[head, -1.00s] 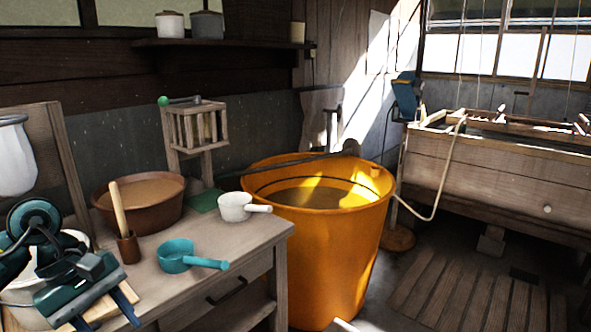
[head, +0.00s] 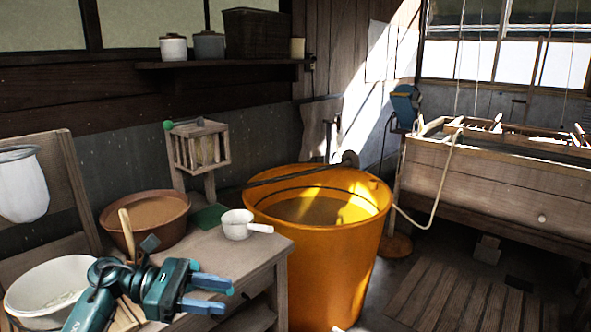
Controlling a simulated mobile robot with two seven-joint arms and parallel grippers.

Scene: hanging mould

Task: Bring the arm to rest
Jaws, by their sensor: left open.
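My left arm comes in from the lower left, in front of the table. Its teal gripper (head: 220,295) points right, with two blue fingers spread apart and nothing between them. It is in front of the table's (head: 245,262) front part, and I cannot tell its height above the top. The teal ladle is not visible now; the gripper covers that part of the table. My right gripper is not in view.
A white ladle (head: 238,225), a brown bowl (head: 143,218) and a white basin (head: 48,290) are near the arm. A large orange tub (head: 318,260) stands to the right. A wooden vat (head: 500,190) is at the far right, with slatted floor boards in front.

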